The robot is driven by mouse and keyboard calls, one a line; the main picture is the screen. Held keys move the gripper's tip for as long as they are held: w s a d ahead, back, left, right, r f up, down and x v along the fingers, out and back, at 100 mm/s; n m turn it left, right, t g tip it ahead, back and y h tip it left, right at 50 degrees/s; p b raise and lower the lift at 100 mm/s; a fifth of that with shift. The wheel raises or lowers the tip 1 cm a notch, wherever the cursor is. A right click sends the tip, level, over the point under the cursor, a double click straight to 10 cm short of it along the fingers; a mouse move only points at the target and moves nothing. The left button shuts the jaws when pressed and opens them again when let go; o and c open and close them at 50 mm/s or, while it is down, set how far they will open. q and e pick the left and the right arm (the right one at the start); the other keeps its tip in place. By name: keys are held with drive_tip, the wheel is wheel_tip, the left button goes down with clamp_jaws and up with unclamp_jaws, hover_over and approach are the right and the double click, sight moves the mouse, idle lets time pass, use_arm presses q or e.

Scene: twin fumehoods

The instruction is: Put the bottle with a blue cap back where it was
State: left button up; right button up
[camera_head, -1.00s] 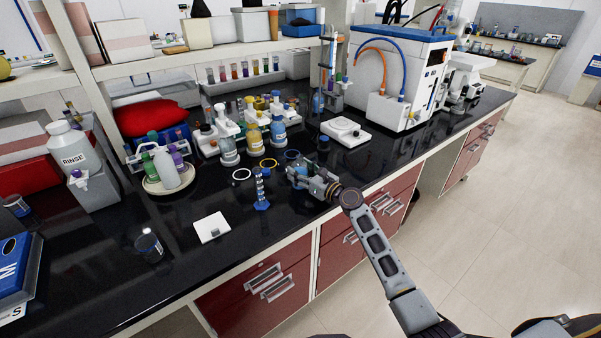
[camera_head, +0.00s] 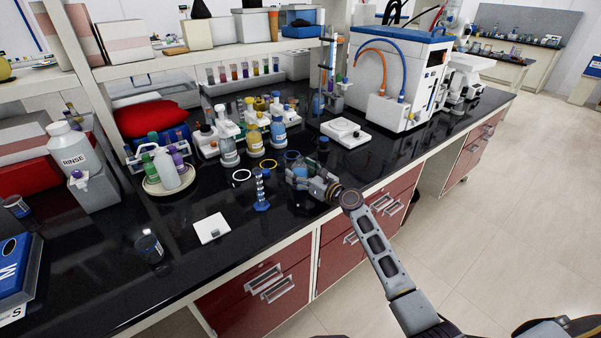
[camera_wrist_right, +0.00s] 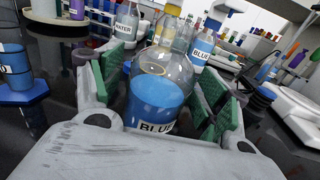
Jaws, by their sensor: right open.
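A clear bottle with blue liquid and a BLUE label (camera_wrist_right: 160,98) stands between my right gripper's jaws in the right wrist view. In the head view, my right gripper (camera_head: 297,173) is low over the bench, beside a blue ring (camera_head: 292,155), and largely hides the bottle. A second bottle labelled BLUE (camera_wrist_right: 202,51) stands behind, in the row. My left gripper is out of view.
White (camera_head: 241,175) and yellow (camera_head: 268,163) rings lie left of the gripper. A blue graduated cylinder (camera_head: 261,190) stands close by on its left. Behind are a white bottle (camera_head: 228,150) and a yellow bottle (camera_head: 254,140). A white stirrer plate (camera_head: 345,132) is at right. The front-left bench has free room.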

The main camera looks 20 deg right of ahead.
sight(306, 175)
drive_tip(key=shift+v, duration=2.1)
drive_tip(key=v, duration=0.4)
drive_tip(key=shift+s+f, duration=0.1)
drive_tip(key=shift+v, duration=1.1)
drive_tip(key=shift+s+d, duration=0.2)
drive_tip(key=shift+s, duration=0.25)
drive_tip(key=shift+s+d, duration=0.1)
drive_tip(key=shift+s, duration=0.1)
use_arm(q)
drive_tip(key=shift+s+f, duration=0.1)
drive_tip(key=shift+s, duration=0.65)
